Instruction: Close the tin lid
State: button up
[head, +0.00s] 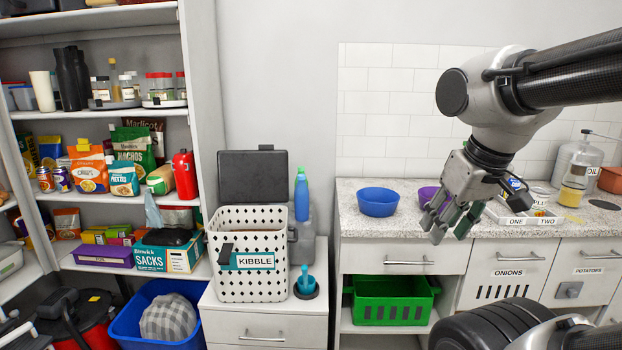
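The tin is a white bin (240,285) with dark diamond-shaped holes and a teal KIBBLE label, standing on a low white cabinet. Its dark grey lid (252,177) stands upright at the back edge, so the tin is open. My gripper (450,236) hangs fingers down to the right of the tin, in front of the counter. Its fingers are apart with nothing visible between them, and it does not touch the tin or lid.
A blue spray bottle (301,196) and a teal-handled item (306,281) stand close on the tin's right. Blue (378,201) and purple (428,195) bowls sit on the counter (352,224). Full shelves (205,150) rise at the left. The space above the tin is clear.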

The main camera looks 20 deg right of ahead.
aim_at(262, 176)
jog(key=i+j, duration=0.45)
jog(key=i, duration=0.2)
jog(key=i+j+z, duration=0.1)
jog(key=i+j, duration=0.35)
jog(key=i, duration=0.2)
jog(key=i+z, duration=0.1)
jog(key=i+l, duration=0.05)
jog(key=i, duration=0.05)
